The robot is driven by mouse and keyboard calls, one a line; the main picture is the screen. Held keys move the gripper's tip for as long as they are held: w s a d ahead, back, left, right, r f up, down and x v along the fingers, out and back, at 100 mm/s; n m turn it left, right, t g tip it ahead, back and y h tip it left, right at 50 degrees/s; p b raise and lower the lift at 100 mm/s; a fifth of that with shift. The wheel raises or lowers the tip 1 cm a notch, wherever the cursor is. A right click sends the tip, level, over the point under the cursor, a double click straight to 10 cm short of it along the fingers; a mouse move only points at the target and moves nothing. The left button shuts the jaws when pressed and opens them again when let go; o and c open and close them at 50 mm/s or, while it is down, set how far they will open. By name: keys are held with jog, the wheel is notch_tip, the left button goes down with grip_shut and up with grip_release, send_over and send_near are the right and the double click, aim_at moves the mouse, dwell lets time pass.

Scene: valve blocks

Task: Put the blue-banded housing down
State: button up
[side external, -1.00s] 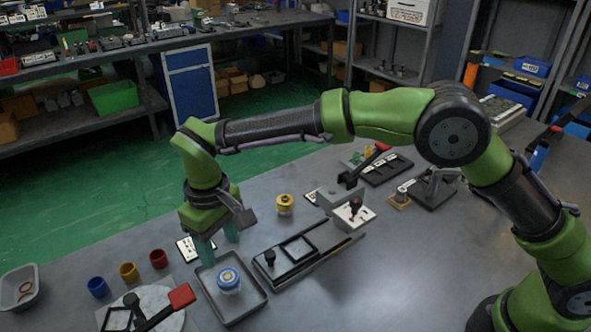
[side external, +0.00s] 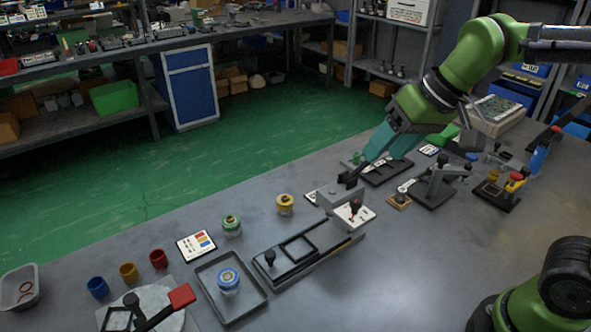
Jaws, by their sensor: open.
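The blue-banded housing (side external: 228,281) stands upright in the shallow grey tray (side external: 213,259) at the front left of the table. My gripper (side external: 377,160) is well away from it, up and to the right, near the dark rack and the lever fixture at the table's far side. Its teal fingers are apart and I see nothing held between them. The fingertips partly overlap the lever of the fixture in this view.
A green-banded housing (side external: 231,226) and a yellow-banded housing (side external: 285,204) stand behind the tray. A slide fixture (side external: 306,250) lies right of it. Small cups (side external: 128,271) and a round plate with a red-handled lever (side external: 181,297) are at left. The front middle is bare.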

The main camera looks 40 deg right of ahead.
jog(key=s+d+f+m+t, duration=0.2)
jog(key=s+d+f, duration=0.1)
jog(key=s, duration=0.3)
jog(key=shift+s+d, duration=0.25)
jog(key=shift+d, duration=0.5)
dwell(0.5)
